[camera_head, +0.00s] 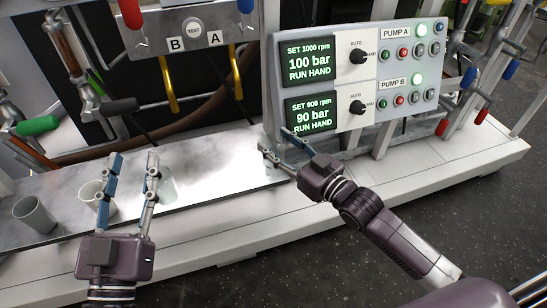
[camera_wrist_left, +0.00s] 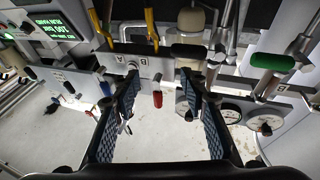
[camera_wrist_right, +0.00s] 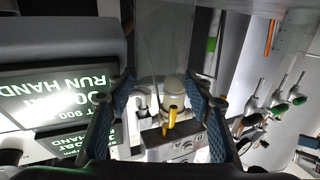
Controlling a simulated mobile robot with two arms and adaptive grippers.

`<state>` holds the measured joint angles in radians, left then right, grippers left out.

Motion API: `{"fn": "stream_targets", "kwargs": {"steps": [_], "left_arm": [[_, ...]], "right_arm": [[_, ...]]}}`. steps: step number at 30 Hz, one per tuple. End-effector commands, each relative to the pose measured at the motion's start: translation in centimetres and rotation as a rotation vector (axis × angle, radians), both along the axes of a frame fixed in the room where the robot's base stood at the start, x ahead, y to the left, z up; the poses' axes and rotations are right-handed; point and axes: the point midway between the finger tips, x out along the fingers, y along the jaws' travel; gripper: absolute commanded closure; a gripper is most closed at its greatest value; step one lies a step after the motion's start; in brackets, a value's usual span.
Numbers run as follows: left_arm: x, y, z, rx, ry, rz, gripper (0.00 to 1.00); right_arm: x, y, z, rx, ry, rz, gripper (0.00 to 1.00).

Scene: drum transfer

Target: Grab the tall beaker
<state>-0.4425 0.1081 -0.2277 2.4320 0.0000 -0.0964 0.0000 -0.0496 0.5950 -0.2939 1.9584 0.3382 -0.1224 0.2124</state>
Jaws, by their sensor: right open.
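My left gripper (camera_head: 134,158) is open over the front of the bench shelf, its fingers apart. It also shows in the left wrist view (camera_wrist_left: 160,82), with nothing between the fingers. My right gripper (camera_head: 272,140) is open just below the pump panel, fingers pointing left. In the right wrist view (camera_wrist_right: 158,85) a faint clear upright shape (camera_wrist_right: 163,40) shows between its fingers; it looks like glass, but I cannot tell if it is the tall beaker. A clear glass vessel (camera_head: 168,187) stands beside my left gripper's right finger, partly hidden. A pale cup (camera_head: 90,193) shows behind the left finger.
A grey cup (camera_head: 33,214) stands at the shelf's left end. The metal shelf (camera_head: 220,180) is bare between the glass and my right gripper. The pump panel (camera_head: 360,75) stands close behind my right gripper. Yellow-handled levers (camera_head: 170,85) hang behind the shelf.

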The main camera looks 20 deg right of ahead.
Motion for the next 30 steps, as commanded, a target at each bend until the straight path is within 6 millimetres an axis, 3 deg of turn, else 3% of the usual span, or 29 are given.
{"fn": "stream_targets", "kwargs": {"steps": [3,10,22,30], "left_arm": [[0.0,0.0,0.0,0.0,0.001,0.0,0.6],[0.0,0.0,0.0,0.0,0.002,0.0,0.6],[0.2,0.0,-0.3,0.006,0.02,0.001,0.6],[0.8,0.4,-4.3,0.055,0.203,0.012,0.6]], "right_arm": [[0.0,0.0,0.0,0.0,0.0,0.0,0.54],[0.0,0.0,0.0,0.0,0.0,0.0,0.78],[0.0,0.0,0.5,0.0,-0.001,0.0,0.78],[0.0,0.0,2.5,0.001,-0.002,0.0,0.78]]}}
